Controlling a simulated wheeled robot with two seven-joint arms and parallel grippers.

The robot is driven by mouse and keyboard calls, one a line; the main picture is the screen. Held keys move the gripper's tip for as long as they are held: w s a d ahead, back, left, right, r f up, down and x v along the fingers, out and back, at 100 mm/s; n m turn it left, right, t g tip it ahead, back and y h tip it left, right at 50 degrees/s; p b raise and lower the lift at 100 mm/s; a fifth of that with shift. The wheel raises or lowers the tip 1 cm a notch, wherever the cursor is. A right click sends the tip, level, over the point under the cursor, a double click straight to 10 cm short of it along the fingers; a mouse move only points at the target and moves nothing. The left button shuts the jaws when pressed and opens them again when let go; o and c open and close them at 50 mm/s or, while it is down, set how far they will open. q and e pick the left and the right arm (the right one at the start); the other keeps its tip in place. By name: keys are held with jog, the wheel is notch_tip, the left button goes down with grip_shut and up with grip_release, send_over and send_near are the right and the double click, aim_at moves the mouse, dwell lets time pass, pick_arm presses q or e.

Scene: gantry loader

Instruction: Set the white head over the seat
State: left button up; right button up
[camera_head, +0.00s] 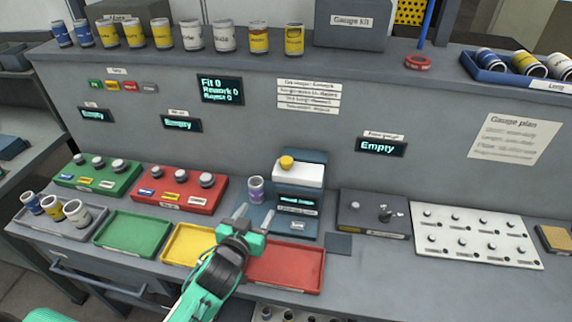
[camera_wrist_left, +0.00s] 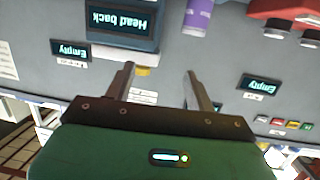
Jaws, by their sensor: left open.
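The white head (camera_head: 298,173) with a yellow knob (camera_head: 287,162) sits on the blue-grey loader (camera_head: 314,156), above its small display. The display (camera_wrist_left: 120,20) reads "Head back" in the left wrist view. A purple can (camera_head: 256,188) stands upright to the left of the head, apart from it; it also shows in the left wrist view (camera_wrist_left: 198,17). The seat itself is not clearly visible; the can may be hiding it. My left gripper (camera_head: 255,216) is open and empty, in front of and below the can and head. My right gripper is out of view.
Green (camera_head: 133,233), yellow (camera_head: 190,243) and red (camera_head: 286,265) trays line the front of the bench. A grey gauge block (camera_head: 374,214) and a white pegged board (camera_head: 474,237) stand to the right. Cans fill a grey tray (camera_head: 62,232) at left.

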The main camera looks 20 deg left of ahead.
aim_at(284, 168)
pick_arm(q)
jog(key=w+d+r+p, duration=0.1)
jog(key=w, duration=0.4)
jog(key=w+d+r+t+h+p, duration=0.1)
jog(key=w, duration=0.5)
jog(key=w+d+r+m+t+p, duration=0.1)
jog(key=w+p, duration=0.1)
jog(key=w, duration=0.3)
jog(key=shift+w+d+r+h, duration=0.2)
jog(key=shift+d+r+h, duration=0.1)
jog(key=shift+d+h, duration=0.1)
jog(key=shift+c, duration=0.2)
grip_shut()
jog(key=a+p, duration=0.1)
jog(key=a, duration=0.7)
jog(key=shift+s+a, duration=0.25)
jog(key=shift+a, duration=0.15)
